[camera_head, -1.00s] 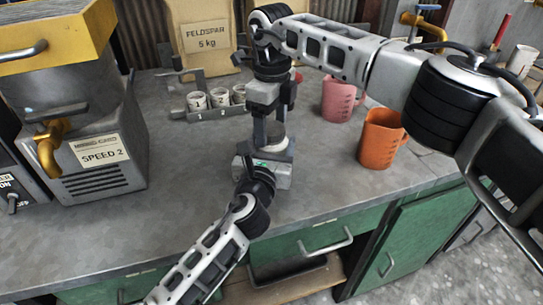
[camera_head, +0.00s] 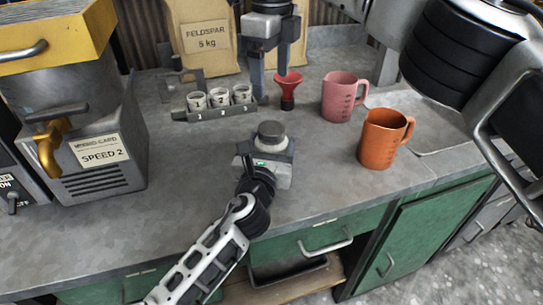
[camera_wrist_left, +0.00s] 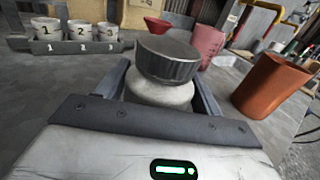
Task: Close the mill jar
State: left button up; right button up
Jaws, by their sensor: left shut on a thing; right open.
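The mill jar (camera_wrist_left: 160,93) is a pale, squat jar standing upright on the bench. A dark grey ribbed lid (camera_wrist_left: 167,57) sits on its mouth and looks level; whether it is tightened I cannot tell. The lid also shows in the head view (camera_head: 271,129). My left gripper (camera_head: 268,152) is shut on the jar's body from the front, its fingers on either side below the lid. My right gripper (camera_head: 276,85) is open and empty, pointing down behind the jar, near the red funnel.
A red funnel (camera_head: 288,90) stands beside my right gripper. A rack (camera_head: 218,113) of numbered cups is at back left. A pink jug (camera_head: 342,95) and an orange jug (camera_head: 383,138) stand right. The mill machine (camera_head: 85,130) is left. Feldspar bags stand behind.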

dwell(0.3)
pick_arm(q)
jog(key=o, duration=2)
jog(key=shift+c, duration=0.2)
jog(key=shift+s, duration=0.15)
jog(key=v, duration=1.5)
jog(key=shift+s, duration=0.35)
jog(key=shift+f, duration=0.1)
